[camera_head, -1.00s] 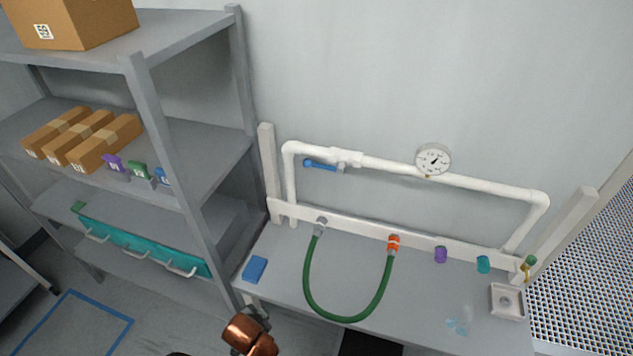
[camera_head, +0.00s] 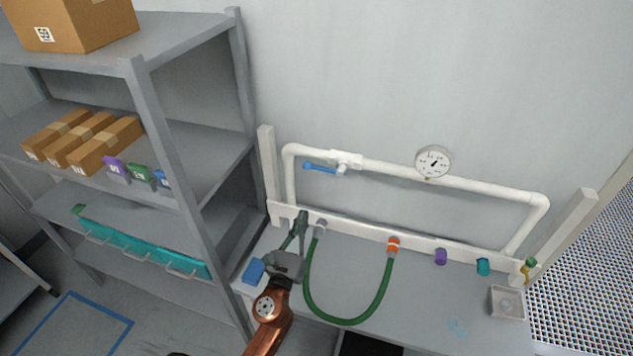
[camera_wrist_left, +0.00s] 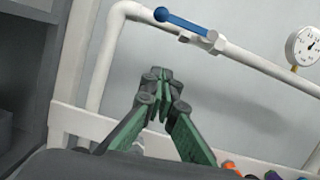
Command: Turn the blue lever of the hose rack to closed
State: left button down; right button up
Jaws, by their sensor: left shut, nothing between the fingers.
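The blue lever (camera_head: 319,166) sits on a white valve (camera_head: 345,158) in the upper white pipe of the hose rack (camera_head: 452,181). The lever points left from the valve, roughly along the pipe. It also shows at the top of the left wrist view (camera_wrist_left: 181,22). My left gripper (camera_head: 301,216) is shut and empty, below and a little left of the lever, near the left end of the rack's lower rail. In the left wrist view its green fingers (camera_wrist_left: 160,84) meet at the tips, apart from the lever. My right gripper is not in view.
A green hose (camera_head: 345,320) loops from a grey port to an orange fitting (camera_head: 393,245). A gauge (camera_head: 433,161) is on the pipe. A blue block (camera_head: 254,271) lies on the bench. A grey shelf (camera_head: 190,179) with boxes stands at left.

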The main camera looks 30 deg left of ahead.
aim_at(323, 169)
pick_arm(q)
jog(key=w+a+r+m+p, duration=0.1)
jog(key=w+r+p, duration=0.4)
jog(key=w, duration=0.5)
jog(key=shift+a+r+m+p, duration=0.15)
jog(key=shift+r+m+p, duration=0.15)
jog(key=shift+r, duration=0.55)
jog(key=shift+r+h, duration=0.1)
jog(key=shift+h, duration=0.3)
